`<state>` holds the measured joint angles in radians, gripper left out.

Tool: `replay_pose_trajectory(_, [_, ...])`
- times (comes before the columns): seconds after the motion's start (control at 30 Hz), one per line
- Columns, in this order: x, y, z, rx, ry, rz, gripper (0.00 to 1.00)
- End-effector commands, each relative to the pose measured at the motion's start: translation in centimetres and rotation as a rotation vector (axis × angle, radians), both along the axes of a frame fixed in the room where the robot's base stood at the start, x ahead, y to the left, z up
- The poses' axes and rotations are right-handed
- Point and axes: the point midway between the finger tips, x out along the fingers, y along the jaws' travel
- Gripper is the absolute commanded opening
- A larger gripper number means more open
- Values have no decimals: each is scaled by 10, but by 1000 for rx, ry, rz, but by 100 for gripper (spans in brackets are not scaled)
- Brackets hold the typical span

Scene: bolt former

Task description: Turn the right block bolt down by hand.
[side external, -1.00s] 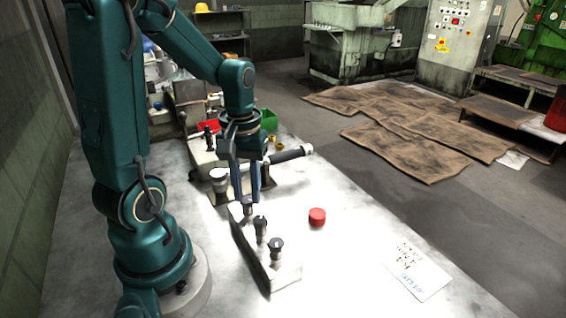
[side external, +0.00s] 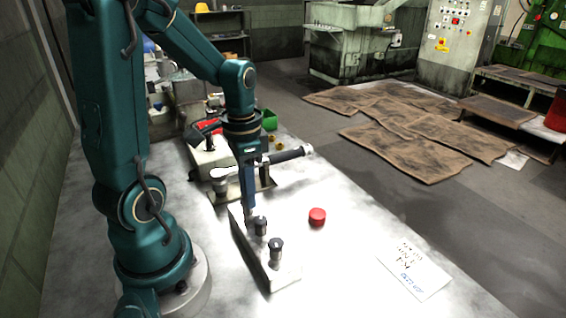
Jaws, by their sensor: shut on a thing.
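A pale, narrow block (side external: 285,277) lies on the bench, with bolts standing upright in a row along it. The dark-headed near bolt (side external: 276,246) and middle bolt (side external: 261,226) show clearly and stand free. My gripper (side external: 250,216) points straight down at the far end of the row. Its blue fingers are seen edge-on, one in front of the other, and are shut on the far bolt. They hide nearly all of that bolt, so its height in the block cannot be told.
A red cap (side external: 317,216) lies right of the block. A torque wrench (side external: 285,156) lies across a stand just behind my gripper. A written card (side external: 414,272) lies at the front right.

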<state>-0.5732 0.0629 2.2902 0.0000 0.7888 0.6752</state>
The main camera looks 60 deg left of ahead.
Motion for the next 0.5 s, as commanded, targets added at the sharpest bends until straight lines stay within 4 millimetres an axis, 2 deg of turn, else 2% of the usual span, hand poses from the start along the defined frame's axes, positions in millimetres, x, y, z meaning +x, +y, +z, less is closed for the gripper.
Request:
replay_pose_trajectory(0.2, [0, -1, 1, -2, 0, -161, 0])
replay_pose_trajectory(0.5, [0, -1, 1, -1, -1, -293, 0])
